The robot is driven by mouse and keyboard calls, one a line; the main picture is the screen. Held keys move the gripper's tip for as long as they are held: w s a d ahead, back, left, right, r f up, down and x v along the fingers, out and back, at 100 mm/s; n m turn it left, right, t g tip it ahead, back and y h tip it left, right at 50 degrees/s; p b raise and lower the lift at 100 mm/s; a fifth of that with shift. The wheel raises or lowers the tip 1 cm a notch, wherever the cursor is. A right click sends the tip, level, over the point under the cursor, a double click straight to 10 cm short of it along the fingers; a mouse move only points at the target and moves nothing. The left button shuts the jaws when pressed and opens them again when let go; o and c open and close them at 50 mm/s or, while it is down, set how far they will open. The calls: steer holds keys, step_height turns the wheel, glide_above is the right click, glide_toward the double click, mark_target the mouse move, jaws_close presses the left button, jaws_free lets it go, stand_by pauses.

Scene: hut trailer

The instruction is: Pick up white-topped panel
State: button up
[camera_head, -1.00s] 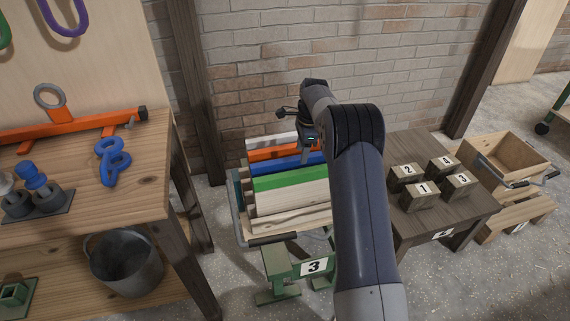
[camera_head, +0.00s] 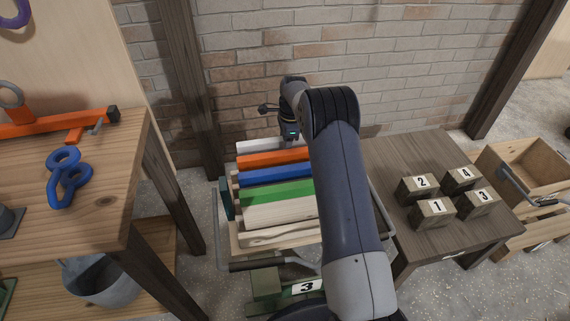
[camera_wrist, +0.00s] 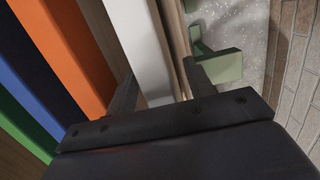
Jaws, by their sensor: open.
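The white-topped panel (camera_head: 260,146) stands at the back of a row of colour-topped panels in a wooden crate (camera_head: 285,240). My gripper (camera_head: 292,137) is at the back of the row, over the white panel, and my arm hides part of the row. In the wrist view my gripper (camera_wrist: 160,72) is open, with one finger on each side of the white-topped panel (camera_wrist: 143,42). The left finger lies between the white and orange panels. The right finger is on the outer side. Contact with the panel cannot be told.
Orange (camera_head: 270,159), blue (camera_head: 275,175) and green (camera_head: 278,193) panels stand in front of the white one, with plain wood nearest. A brick wall (camera_head: 350,60) is close behind. A table with numbered blocks (camera_head: 437,211) stands right, a workbench (camera_head: 105,200) left.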

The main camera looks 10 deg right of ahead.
step_height(320, 180, down, 2)
steer(key=shift+a+f, duration=0.15)
steer(key=shift+f, duration=0.1)
steer(key=shift+c, duration=0.3)
jaws_close()
stand_by(0.8)
steer(key=shift+w+r, duration=0.1)
steer(key=shift+r, duration=0.05)
